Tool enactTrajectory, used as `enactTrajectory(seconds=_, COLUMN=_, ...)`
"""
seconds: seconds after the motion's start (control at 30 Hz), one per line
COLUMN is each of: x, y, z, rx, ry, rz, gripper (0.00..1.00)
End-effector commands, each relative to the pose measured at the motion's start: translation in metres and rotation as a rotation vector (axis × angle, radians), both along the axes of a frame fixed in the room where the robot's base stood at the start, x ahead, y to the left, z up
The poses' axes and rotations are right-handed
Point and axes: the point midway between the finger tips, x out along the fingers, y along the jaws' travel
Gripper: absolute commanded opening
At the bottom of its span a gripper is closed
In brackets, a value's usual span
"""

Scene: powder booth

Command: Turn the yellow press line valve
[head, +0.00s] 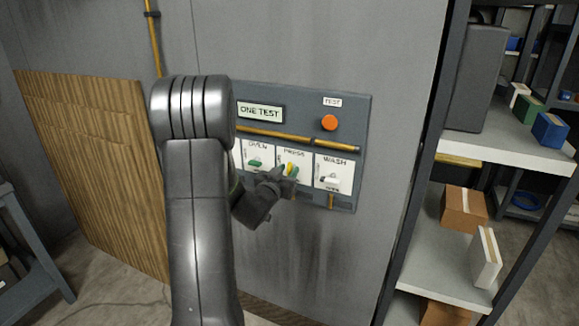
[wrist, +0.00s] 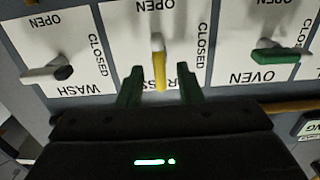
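The yellow press line valve lever (wrist: 159,68) stands on the middle white plate of the grey wall panel (head: 354,108). In the wrist view it lies in line with the picture's height, its free end toward the PRESS label; the lettering there appears upside down. My gripper (wrist: 160,88) is open, with one green finger on each side of the lever and a gap on both sides. In the head view my gripper (head: 287,172) is at the PRESS plate and partly covers the yellow lever (head: 291,168).
The green OVEN lever (wrist: 275,56) and the pale WASH lever (wrist: 48,73) lie crosswise on the neighbouring plates. A yellow pipe (head: 320,142) runs above the plates, below an orange TEST button (head: 329,122). Shelving with boxes (head: 464,208) stands at the right.

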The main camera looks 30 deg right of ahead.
Motion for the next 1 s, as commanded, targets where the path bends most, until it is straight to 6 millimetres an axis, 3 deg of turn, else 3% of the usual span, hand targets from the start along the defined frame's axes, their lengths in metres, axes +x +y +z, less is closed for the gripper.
enactTrajectory(seconds=0.2, x=0.013, y=-0.014, z=0.001, rx=-0.001, ry=-0.001, rz=0.001, gripper=0.33)
enactTrajectory(seconds=0.5, x=0.014, y=-0.016, z=0.000, rx=0.000, ry=0.000, rz=0.001, gripper=0.33)
enactTrajectory(seconds=0.7, x=0.014, y=-0.016, z=0.000, rx=0.000, ry=0.000, rz=0.001, gripper=0.00)
enactTrajectory(seconds=1.0, x=0.014, y=-0.016, z=-0.002, rx=0.016, ry=-0.018, rz=0.001, gripper=0.00)
